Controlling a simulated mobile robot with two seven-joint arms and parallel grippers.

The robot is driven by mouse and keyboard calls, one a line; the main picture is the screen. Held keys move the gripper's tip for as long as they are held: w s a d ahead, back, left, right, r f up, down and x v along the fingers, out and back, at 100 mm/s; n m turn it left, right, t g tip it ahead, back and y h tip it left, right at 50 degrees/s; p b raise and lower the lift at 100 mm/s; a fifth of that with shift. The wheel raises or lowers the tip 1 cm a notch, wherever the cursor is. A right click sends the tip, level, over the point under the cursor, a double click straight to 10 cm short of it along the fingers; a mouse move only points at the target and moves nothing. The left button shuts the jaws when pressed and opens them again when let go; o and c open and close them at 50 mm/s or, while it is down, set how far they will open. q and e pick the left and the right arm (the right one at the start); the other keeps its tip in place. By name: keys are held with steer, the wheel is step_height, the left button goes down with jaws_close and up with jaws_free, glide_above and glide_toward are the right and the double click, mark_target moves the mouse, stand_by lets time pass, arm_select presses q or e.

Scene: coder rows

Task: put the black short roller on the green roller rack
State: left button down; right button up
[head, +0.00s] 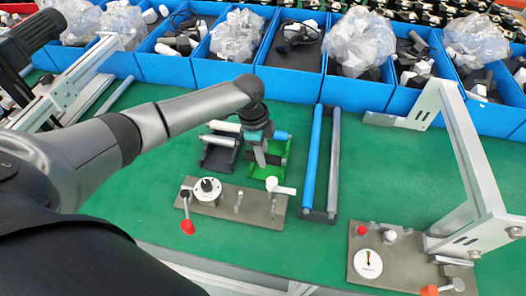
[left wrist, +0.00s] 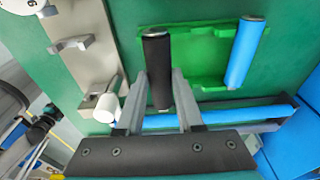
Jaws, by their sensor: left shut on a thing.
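My left gripper (head: 262,163) is shut on the black short roller (left wrist: 157,70), which lies between its fingers (left wrist: 159,85) in the left wrist view. The green roller rack (left wrist: 201,62) is right behind the roller there, and the roller overlaps its left part. I cannot tell whether roller and rack touch. A blue short roller (left wrist: 245,52) lies across the rack's other side. In the head view the green rack (head: 268,173) is partly hidden by the gripper, with the blue short roller (head: 281,135) at its far end. My right gripper is not in view.
A dark rack with a white roller (head: 224,126) stands just left. Long blue and grey rollers (head: 313,160) lie to the right. A fixture plate (head: 230,203) with dial and levers is in front, a gauge plate (head: 400,262) at right. Blue bins (head: 345,92) line the back.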

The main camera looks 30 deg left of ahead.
arm_select(q)
steer(key=shift+f, duration=0.15)
stand_by(0.3)
steer(key=shift+f+b, duration=0.4)
steer(key=shift+f, duration=0.25)
steer(key=shift+f, duration=0.1)
steer(key=shift+f, duration=0.25)
steer(key=shift+f, duration=0.15)
steer(key=shift+f, duration=0.25)
steer(key=shift+f, duration=0.2)
stand_by(0.7)
steer(key=shift+c, duration=2.3)
jaws_free()
